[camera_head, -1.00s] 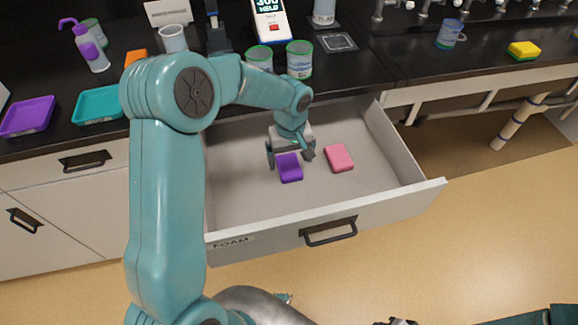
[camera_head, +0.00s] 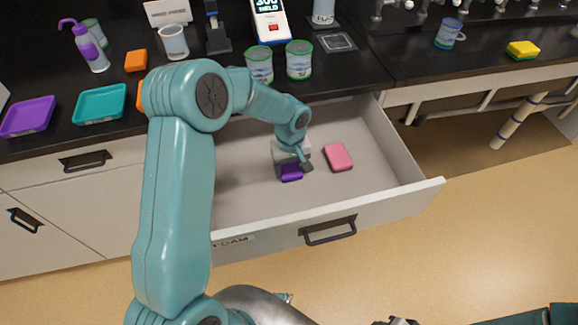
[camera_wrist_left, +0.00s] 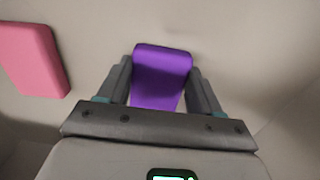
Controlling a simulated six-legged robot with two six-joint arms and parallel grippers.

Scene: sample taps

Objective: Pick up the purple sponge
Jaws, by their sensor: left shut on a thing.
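The purple sponge (camera_head: 291,173) is in the open drawer, partly hidden under my left gripper (camera_head: 293,175) in the head view. In the left wrist view the purple sponge (camera_wrist_left: 162,72) sits between the two fingers of my left gripper (camera_wrist_left: 161,82), which is shut on it. I cannot tell whether the sponge is clear of the drawer floor. My right gripper does not show clearly.
A pink sponge (camera_head: 338,157) lies in the drawer (camera_head: 250,205) just right of my left gripper. The drawer's front and side walls stand around both. The black counter (camera_head: 370,60) behind holds cups, trays, a bottle and instruments.

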